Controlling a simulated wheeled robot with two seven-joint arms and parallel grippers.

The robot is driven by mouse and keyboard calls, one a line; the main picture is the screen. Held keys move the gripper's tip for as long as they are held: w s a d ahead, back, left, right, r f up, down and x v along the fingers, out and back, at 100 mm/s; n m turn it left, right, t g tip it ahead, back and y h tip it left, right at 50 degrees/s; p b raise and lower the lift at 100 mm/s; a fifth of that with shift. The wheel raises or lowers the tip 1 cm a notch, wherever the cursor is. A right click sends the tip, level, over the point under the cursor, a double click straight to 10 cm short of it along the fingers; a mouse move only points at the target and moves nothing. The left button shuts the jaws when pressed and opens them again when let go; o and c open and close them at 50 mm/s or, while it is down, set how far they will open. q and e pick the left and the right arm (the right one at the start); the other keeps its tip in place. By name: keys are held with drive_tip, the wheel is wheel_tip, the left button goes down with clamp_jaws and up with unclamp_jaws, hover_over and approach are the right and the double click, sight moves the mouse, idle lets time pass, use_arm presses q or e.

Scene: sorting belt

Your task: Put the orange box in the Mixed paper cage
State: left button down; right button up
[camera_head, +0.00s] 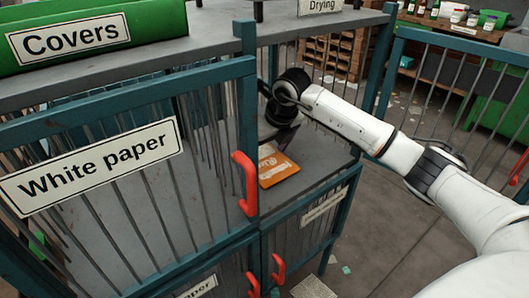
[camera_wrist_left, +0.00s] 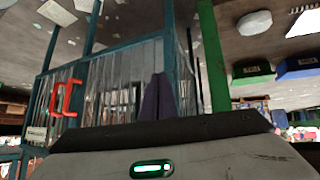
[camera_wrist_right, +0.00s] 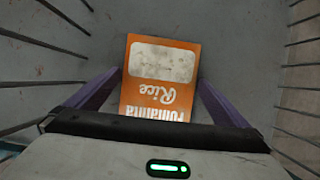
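The orange box (camera_head: 277,166) lies flat on the grey floor inside a barred cage, right of the White paper door's edge. In the right wrist view the orange box (camera_wrist_right: 160,85) shows printed lettering and a pale panel. My right gripper (camera_wrist_right: 160,76) is open, its purple fingers spread to either side of the box; I cannot tell whether they touch it. In the head view the dark right wrist is above and behind the box. My left gripper (camera_wrist_left: 157,98) shows only in its wrist view, fingers together and empty. No label reading Mixed paper is legible.
The White paper door (camera_head: 110,175) and its red handle (camera_head: 245,184) stand left of the box. A lower barred door (camera_head: 312,222) has a small unreadable label. A green Covers container (camera_head: 90,38) is on top. Floor at right is mostly clear.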

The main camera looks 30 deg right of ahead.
sight(269, 164)
drive_tip(key=shift+r, duration=0.55)
drive_tip(key=p+v, duration=0.1)
drive_tip(key=v, duration=0.4)
drive_tip(key=shift+s, duration=0.1)
drive_tip(key=s, duration=0.7)
drive_tip(key=s+d+b, duration=0.1)
drive_tip(key=s, duration=0.3)
drive_tip(key=shift+f, duration=0.35)
drive_tip(key=shift+s+a, duration=0.1)
drive_tip(key=shift+s, duration=0.25)
